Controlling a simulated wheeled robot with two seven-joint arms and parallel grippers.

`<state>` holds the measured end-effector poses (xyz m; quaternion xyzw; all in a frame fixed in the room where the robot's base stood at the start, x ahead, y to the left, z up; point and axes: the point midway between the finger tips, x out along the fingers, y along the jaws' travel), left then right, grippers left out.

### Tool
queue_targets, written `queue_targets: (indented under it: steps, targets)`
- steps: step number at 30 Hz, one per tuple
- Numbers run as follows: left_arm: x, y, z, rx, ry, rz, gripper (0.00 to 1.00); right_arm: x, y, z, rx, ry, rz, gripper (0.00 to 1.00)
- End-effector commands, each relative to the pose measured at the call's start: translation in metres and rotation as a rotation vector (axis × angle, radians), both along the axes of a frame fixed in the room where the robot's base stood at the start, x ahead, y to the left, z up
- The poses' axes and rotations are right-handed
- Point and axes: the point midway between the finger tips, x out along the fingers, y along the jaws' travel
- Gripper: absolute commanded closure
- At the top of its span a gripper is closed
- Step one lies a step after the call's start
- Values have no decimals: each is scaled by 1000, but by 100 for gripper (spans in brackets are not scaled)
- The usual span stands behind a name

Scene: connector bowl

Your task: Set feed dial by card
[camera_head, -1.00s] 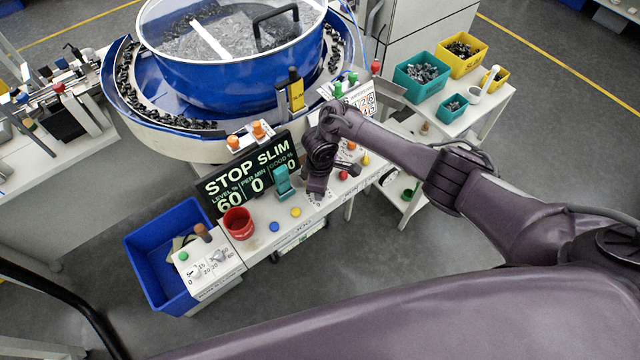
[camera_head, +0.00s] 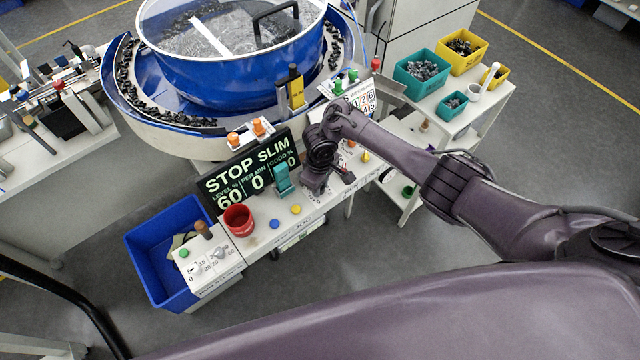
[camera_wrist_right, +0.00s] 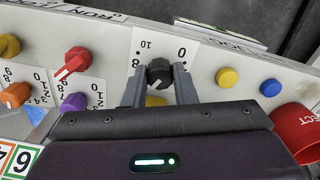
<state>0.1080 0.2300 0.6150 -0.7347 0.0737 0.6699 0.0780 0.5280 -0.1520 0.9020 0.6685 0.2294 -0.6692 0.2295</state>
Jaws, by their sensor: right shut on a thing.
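A black dial knob (camera_wrist_right: 158,73) on a white plate sits between the fingers of my right gripper (camera_wrist_right: 158,84) in the wrist view. The fingers are shut on its two sides. Scale marks 0, 8 and 10 show around it; its pointer cannot be made out. In the head view my right gripper (camera_head: 315,188) is low over the console and hides the knob. A card with coloured number squares (camera_head: 362,101) stands behind the gripper; its corner shows in the wrist view (camera_wrist_right: 16,160). The display (camera_head: 250,172) reads STOP SLIM, 60, 0, 0. My left gripper is out of view.
Red (camera_wrist_right: 73,63), orange (camera_wrist_right: 15,95) and purple (camera_wrist_right: 74,103) knobs sit left of the dial. Yellow (camera_wrist_right: 227,77) and blue (camera_wrist_right: 271,88) buttons and a red cup (camera_wrist_right: 303,130) are to its right. A teal lever (camera_head: 283,180) stands close by. The blue bowl feeder (camera_head: 230,75) is behind.

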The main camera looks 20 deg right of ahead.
Motion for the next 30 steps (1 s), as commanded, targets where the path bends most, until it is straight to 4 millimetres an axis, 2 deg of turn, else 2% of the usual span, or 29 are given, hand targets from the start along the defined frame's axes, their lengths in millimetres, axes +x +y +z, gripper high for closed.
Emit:
queue_targets:
  steps: [5,6,11,22,26,30]
  targets:
    - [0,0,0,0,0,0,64,1,1,1,2,-4,0,98]
    - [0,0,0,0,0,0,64,1,1,1,2,-4,0,73]
    - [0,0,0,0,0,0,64,1,1,1,2,-2,1,54]
    - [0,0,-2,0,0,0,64,1,1,6,2,-3,2,54]
    - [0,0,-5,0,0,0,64,2,0,22,3,-4,2,54]
    - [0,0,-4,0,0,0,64,3,1,51,3,-7,3,54]
